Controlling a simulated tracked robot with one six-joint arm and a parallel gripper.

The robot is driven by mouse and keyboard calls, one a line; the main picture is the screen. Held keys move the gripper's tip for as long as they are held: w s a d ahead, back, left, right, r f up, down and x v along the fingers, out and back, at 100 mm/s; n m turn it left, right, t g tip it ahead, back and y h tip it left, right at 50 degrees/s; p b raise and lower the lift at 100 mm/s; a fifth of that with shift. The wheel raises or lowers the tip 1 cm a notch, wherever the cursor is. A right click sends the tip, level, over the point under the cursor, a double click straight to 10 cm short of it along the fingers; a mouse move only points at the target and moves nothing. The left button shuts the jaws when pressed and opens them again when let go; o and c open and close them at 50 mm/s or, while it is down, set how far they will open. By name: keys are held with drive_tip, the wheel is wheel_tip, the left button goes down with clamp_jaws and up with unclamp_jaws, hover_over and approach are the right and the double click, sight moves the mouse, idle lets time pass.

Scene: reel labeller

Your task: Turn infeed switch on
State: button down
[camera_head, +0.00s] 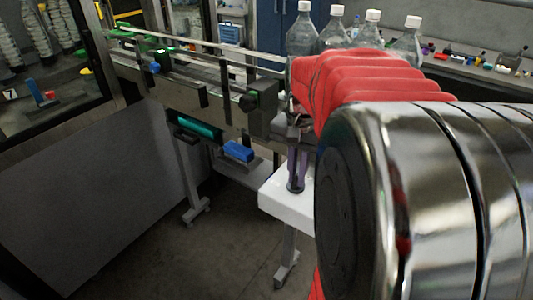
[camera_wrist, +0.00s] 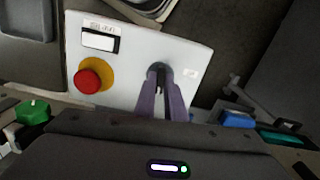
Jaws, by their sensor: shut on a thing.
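In the wrist view a white control box (camera_wrist: 125,60) fills the upper middle. A dark rotary switch (camera_wrist: 158,70) sits on its right half; I take it for the infeed switch. My gripper (camera_wrist: 161,88) has purple fingers, one on each side of the switch, and is shut on it. The fingers partly hide the switch, so its exact setting is unclear. In the head view my gripper (camera_head: 296,186) points down at the white box (camera_head: 278,200), beside the conveyor end. My red-sleeved arm hides the box's right part.
A red mushroom button (camera_wrist: 88,81) on a yellow disc and a black-and-white panel (camera_wrist: 101,38) share the box face. A green knob (camera_wrist: 32,112) is at left. In the head view the conveyor (camera_head: 185,80) runs beside the box; clear bottles (camera_head: 303,35) stand behind my arm.

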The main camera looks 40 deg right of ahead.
sight(296, 177)
drive_tip(key=shift+a+m, duration=0.1)
drive_tip(key=shift+m, duration=0.5)
drive_tip(key=shift+w, duration=0.1)
drive_tip(key=c, duration=1.8)
unclamp_jaws()
drive_tip(key=shift+r, duration=0.1)
wheel_tip(296, 177, up, 14)
drive_tip(key=shift+f, duration=0.25)
